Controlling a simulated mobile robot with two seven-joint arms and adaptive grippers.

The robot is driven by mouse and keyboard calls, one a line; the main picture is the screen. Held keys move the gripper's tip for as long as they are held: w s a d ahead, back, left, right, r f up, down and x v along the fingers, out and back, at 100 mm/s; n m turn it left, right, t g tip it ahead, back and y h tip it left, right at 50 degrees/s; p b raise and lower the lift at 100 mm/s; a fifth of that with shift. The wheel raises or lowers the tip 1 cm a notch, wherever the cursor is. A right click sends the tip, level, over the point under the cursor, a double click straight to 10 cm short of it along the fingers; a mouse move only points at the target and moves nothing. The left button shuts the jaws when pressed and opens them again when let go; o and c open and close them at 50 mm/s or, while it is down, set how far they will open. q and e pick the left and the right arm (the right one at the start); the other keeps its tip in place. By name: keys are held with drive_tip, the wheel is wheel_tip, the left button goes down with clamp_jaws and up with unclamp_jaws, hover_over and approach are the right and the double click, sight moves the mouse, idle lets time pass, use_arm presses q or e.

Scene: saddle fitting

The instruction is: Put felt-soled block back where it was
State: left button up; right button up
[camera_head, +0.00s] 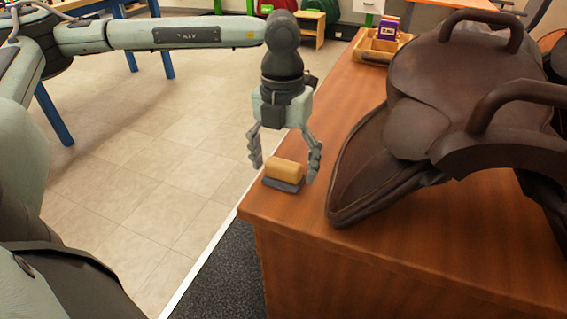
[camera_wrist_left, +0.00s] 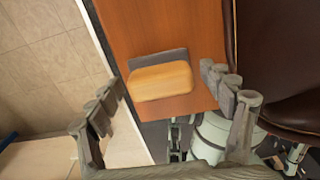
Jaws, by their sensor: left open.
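The felt-soled block (camera_head: 285,169) has a tan wooden top and a dark grey sole. It rests sole down on the wooden table (camera_head: 300,235), near its left edge. It also shows in the left wrist view (camera_wrist_left: 160,81), between and beyond the open fingers. My left gripper (camera_head: 286,170) points down over the block, with one finger on each side of it. Its fingers are spread wide and I see no contact with the block. In the left wrist view my left gripper (camera_wrist_left: 168,92) holds nothing. My right gripper is not in view.
A large brown leather saddle (camera_head: 400,140) with handles fills the table's right side, close to the block. A wooden tray (camera_head: 376,52) with a small purple box (camera_head: 388,28) stands at the back. The table's front is clear. Tiled floor (camera_head: 150,160) lies left of the table.

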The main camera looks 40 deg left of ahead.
sight(283, 161)
use_arm(q)
wheel_tip(283, 161, up, 12)
drive_tip(key=shift+r, duration=0.2)
idle(0.4)
